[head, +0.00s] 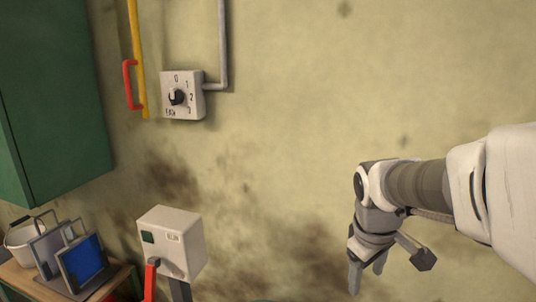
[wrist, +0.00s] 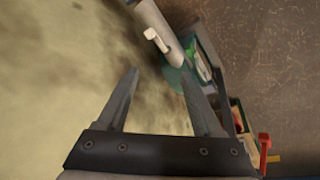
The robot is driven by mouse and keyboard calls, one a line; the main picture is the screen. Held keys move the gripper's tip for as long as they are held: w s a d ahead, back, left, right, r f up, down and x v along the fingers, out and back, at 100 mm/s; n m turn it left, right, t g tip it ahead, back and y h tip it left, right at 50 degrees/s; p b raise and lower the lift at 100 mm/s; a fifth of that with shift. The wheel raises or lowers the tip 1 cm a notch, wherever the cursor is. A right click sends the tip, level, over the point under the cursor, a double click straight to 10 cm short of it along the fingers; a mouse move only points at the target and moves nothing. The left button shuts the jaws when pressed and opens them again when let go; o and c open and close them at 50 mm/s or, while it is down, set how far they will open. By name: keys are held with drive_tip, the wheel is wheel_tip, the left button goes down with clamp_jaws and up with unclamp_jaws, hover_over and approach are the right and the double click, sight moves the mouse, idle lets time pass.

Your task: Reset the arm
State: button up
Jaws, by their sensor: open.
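My gripper (head: 367,279) hangs at the lower right of the head view, pointing down in front of the stained wall. In the wrist view my gripper (wrist: 160,82) shows two dark fingers spread apart with nothing between them. My arm reaches in from the right edge of the head view, bent down at the wrist.
A dial switch box (head: 183,95) is on the wall beside a yellow pipe (head: 138,58) with a red handle (head: 129,85). A green cabinet (head: 50,100) hangs at left above a wooden bench (head: 112,282) holding a white bucket (head: 20,238) and a blue-faced item (head: 84,263). The wall's middle is clear.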

drive_tip(key=s+a+r+m+t+y, duration=0.1)
drive_tip(key=s+a+r+m, duration=0.15)
drive_tip(key=s, duration=0.35)
drive_tip(key=s+a+r+m+t+y, duration=0.1)
drive_tip(key=s+a+m+t, duration=0.15)
drive_tip(key=s, duration=0.45)
wheel_tip(320, 180, up, 12)
drive_tip(key=m+p, duration=0.1)
drive_tip(key=p, duration=1)
drive_tip(key=shift+s+g+p, duration=0.25)
drive_tip(key=shift+g+p, duration=0.1)
drive_tip(key=shift+f, duration=0.15)
